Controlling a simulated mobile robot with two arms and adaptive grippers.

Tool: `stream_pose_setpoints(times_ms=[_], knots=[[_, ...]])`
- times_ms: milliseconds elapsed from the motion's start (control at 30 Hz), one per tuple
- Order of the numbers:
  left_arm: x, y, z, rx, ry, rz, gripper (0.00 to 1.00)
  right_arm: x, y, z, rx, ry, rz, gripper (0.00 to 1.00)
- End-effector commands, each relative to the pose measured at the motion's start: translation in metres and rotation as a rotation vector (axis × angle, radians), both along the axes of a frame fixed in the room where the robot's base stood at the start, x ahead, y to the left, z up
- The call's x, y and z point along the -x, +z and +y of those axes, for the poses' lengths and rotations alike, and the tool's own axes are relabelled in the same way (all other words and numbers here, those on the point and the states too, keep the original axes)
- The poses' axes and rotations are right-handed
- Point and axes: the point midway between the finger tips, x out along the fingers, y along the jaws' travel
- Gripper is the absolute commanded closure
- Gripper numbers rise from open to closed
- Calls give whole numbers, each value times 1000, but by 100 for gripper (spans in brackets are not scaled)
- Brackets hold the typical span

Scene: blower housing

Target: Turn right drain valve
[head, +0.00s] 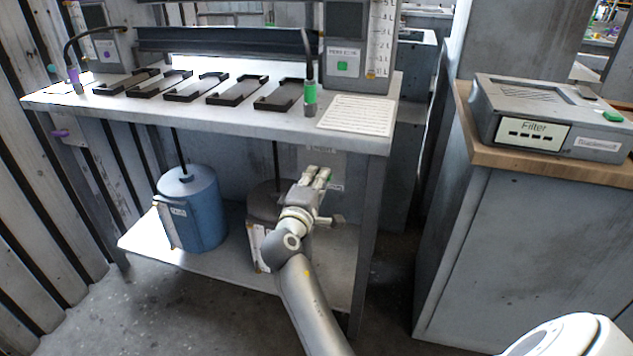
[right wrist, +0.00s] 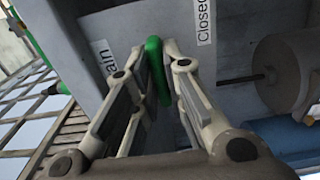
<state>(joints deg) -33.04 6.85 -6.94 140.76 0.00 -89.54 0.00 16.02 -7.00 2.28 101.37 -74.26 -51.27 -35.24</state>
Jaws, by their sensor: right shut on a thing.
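The right drain valve has a green handle that shows between my fingers in the right wrist view (right wrist: 156,72). Only a small green bit of it shows in the head view, under the right part of the bench top. My right gripper (head: 318,178) is shut on this handle, with one finger on each side of it. Beside the handle are a label ending in "ain" (right wrist: 104,56) and a label reading "Closed" (right wrist: 205,22). The valve body behind the handle is hidden. My left gripper is not in view.
The bench top (head: 225,122) is just above my right gripper. On the lower shelf (head: 330,240) stand a blue canister (head: 195,210) and a dark canister (head: 262,203), partly behind my arm. A purple handle (head: 61,134) is at the bench's left end. A filter box (head: 545,110) is at right.

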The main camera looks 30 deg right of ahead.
Motion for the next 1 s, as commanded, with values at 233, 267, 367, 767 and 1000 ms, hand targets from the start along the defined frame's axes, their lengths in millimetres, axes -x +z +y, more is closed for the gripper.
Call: stream_pose_setpoints(times_ms=[233, 267, 367, 767, 1000], knots=[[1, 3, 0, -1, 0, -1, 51, 0, -3, 1, -13, 0, -6, 100], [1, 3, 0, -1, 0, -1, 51, 0, -3, 1, -13, 0, -6, 100], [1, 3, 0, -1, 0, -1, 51, 0, -3, 1, -13, 0, -6, 100], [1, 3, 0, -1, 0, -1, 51, 0, -1, 0, -9, 0, -6, 67], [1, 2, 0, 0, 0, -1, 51, 0, -1, 0, -9, 0, -7, 67]])
